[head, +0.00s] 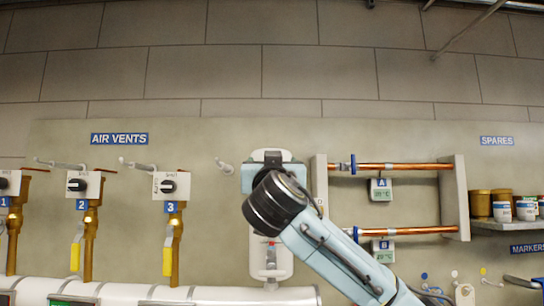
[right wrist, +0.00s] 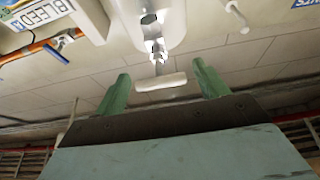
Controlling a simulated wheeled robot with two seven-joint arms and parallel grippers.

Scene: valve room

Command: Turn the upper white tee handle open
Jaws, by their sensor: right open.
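The white tee handle (right wrist: 161,82) shows in the right wrist view as a short white bar on a metal stem, below a white rounded body. My right gripper (right wrist: 162,73) is open, with one green finger on each side of the bar and visible gaps between; I see no contact. In the head view my right gripper (head: 273,160) is in front of the upper part of the white fixture (head: 270,258). My arm hides the tee handle there. My left gripper is not in view.
Left of my gripper a white peg (head: 224,166) sticks out of the wall. Further left is valve 3 (head: 171,186) with a yellow lever. Copper pipes (head: 400,166) in a bracket lie close on the right. Paint tins (head: 503,207) stand on a shelf at far right.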

